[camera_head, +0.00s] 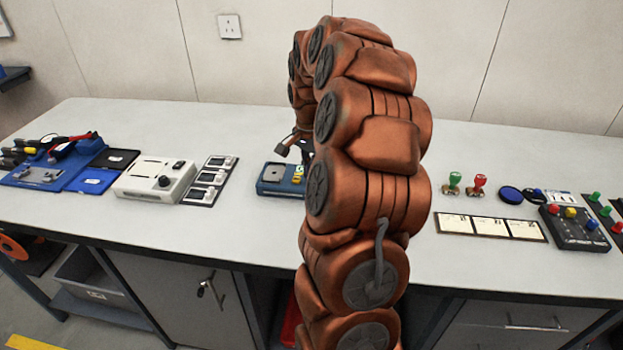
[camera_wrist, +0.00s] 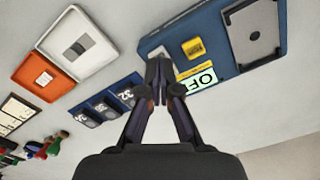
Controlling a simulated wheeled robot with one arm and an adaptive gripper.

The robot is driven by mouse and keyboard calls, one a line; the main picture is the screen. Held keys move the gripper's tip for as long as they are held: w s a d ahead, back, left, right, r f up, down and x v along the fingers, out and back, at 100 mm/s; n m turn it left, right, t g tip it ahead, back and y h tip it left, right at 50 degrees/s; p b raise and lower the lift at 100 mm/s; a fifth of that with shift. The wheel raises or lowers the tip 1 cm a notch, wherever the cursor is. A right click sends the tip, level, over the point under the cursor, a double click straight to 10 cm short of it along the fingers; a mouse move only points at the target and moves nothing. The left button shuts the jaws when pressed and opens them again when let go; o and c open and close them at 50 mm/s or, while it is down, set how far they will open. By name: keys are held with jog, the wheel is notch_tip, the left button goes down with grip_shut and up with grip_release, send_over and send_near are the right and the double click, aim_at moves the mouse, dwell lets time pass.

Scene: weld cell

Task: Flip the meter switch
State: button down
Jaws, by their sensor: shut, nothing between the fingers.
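The meter is a blue box (camera_wrist: 222,50) with a grey square panel (camera_wrist: 255,45), at the top of the wrist view. A small yellow switch (camera_wrist: 193,48) sits on its face, with a pale label reading "OF..." (camera_wrist: 202,80) beside it, partly covered by my finger. In the head view the blue meter (camera_head: 270,188) lies on the bench, its right side hidden by my arm. My gripper (camera_wrist: 158,70) is shut and empty, its tips over the meter's edge near the yellow switch in the wrist view. I cannot tell whether they touch it.
A white device with a knob (camera_head: 150,182) and a panel of several small switches (camera_head: 208,182) stand left of the meter. Right of my arm are stamps (camera_head: 477,184), cards (camera_head: 490,227) and a button box (camera_head: 575,228). Bare bench lies in front of the meter.

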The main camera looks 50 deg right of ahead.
jog(key=shift+r, duration=2.5)
jog(key=shift+a, duration=0.3)
jog(key=s+a+r+n+p, duration=0.1)
jog(key=s+a+n, duration=0.25)
jog(key=a, duration=0.65)
jog(key=s+a+r+n, duration=0.25)
jog(key=a+n, duration=0.25)
jog(key=a, duration=0.5)
jog(key=s+a+f+n+g, duration=0.1)
jog(key=s+a+n, duration=0.3)
jog(key=s, duration=0.5)
jog(key=s+a+f+n+p, duration=0.1)
jog(key=s+a+f+n, duration=0.2)
jog(key=s+a, duration=0.4)
jog(key=shift+s+a+f+n+g, duration=0.25)
jog(key=shift+s+a+n+g, duration=0.15)
jog(key=shift+s+n, duration=0.45)
jog(key=shift+s, duration=0.1)
